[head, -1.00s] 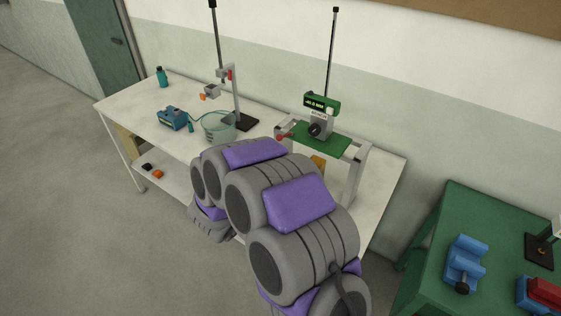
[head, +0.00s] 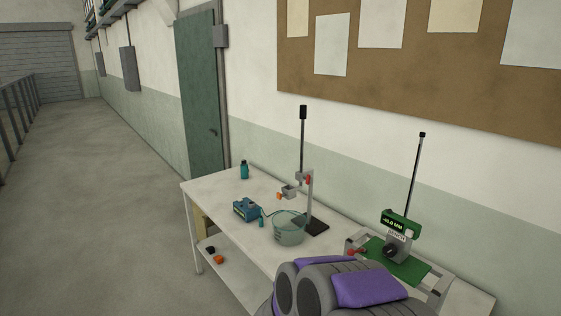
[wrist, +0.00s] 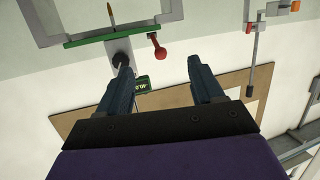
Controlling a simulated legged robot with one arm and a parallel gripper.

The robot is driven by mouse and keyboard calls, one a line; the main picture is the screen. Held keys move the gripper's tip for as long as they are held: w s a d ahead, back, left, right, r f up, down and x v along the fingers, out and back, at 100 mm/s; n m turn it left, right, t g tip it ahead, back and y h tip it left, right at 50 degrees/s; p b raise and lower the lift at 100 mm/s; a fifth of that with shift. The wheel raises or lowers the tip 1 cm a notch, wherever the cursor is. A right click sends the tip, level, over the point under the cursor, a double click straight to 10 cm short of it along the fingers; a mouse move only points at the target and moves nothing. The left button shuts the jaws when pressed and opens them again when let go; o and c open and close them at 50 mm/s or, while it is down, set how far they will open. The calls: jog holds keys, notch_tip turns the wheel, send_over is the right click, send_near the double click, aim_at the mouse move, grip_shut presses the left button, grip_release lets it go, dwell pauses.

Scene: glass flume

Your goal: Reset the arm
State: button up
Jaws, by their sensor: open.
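My gripper (wrist: 165,88) shows in the wrist view with its two dark blue fingers apart and nothing between them. The wrist view is upside down, with the wall and the cork board beyond the fingers. In the head view my grey and purple arm (head: 345,285) is folded at the bottom, in front of the white bench (head: 235,235). The gripper itself is hidden in the head view.
A green-plated gauge stand (head: 397,262) with a display stands close to my arm. A clear beaker (head: 289,229), a clamp stand (head: 310,205), a blue device (head: 246,209) and a teal bottle (head: 244,169) are on the bench. The floor at left (head: 90,210) is clear.

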jog(key=s+a+r+n+g+y+b, duration=0.2)
jog(key=s+a+n+g+y, duration=0.3)
jog(key=s+a+y, duration=0.7)
jog(key=s+d+g+h, duration=0.1)
jog(key=s+d+g, duration=0.2)
jog(key=s, duration=0.7)
jog(key=s+d+f+n+g, duration=0.1)
jog(key=s+d+g, duration=0.2)
jog(key=s, duration=0.7)
jog(key=s+d+n+g+h+b, duration=0.1)
jog(key=s+d, duration=0.3)
jog(key=s, duration=0.7)
jog(key=shift+d+f+g+h, duration=0.15)
jog(key=shift+d+g+h, duration=0.15)
jog(key=shift+g, duration=0.6)
